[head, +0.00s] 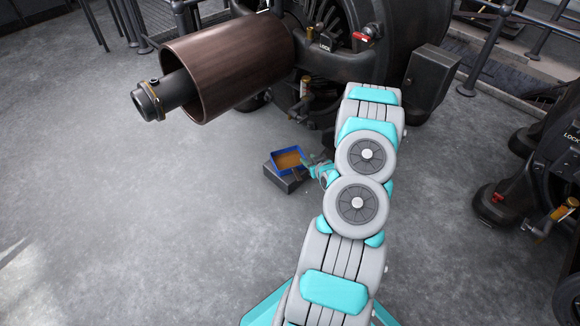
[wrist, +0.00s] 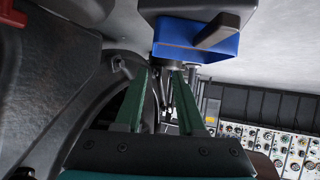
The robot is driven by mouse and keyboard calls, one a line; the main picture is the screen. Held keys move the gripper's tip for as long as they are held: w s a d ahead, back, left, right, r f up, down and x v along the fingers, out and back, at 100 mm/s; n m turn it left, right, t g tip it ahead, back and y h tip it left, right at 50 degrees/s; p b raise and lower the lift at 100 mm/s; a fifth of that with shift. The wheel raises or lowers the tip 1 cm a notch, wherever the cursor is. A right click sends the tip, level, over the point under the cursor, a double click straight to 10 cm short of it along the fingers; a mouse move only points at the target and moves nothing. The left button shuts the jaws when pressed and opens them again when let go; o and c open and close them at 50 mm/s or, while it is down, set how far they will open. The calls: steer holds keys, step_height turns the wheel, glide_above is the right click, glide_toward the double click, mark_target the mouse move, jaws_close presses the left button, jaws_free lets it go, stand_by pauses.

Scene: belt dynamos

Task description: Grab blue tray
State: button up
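The blue tray (head: 273,163) has a brown inside and sits on a dark grey box (head: 286,182) on the floor, left of my arm. In the wrist view, the tray's blue wall (wrist: 182,46) is at the top, with a dark oblong piece (wrist: 215,30) in front of it. My gripper (head: 311,166) is at the tray's right side in the head view. In the wrist view, my gripper (wrist: 163,71) has its two green fingers apart, with the tips close to the tray's edge. I cannot tell whether they touch it.
A large dark dynamo with a brown roller (head: 230,68) stands behind the tray. Another machine (head: 545,190) is at the right. Railings stand at the back. The concrete floor left of the tray is clear. A panel of gauges (wrist: 275,138) shows in the wrist view.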

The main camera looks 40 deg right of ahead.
step_height(320, 180, down, 2)
steer(key=s+t, duration=0.1)
glide_toward(298, 150)
steer(key=shift+w+a+f+m+h+b, duration=0.2)
steer(key=shift+w+m+h+b, duration=0.1)
steer(key=shift+w+m, duration=0.1)
steer(key=shift+x, duration=2.8)
steer(key=shift+s+d+f, duration=0.15)
steer(key=shift+d, duration=0.05)
steer(key=shift+c, duration=0.4)
jaws_close()
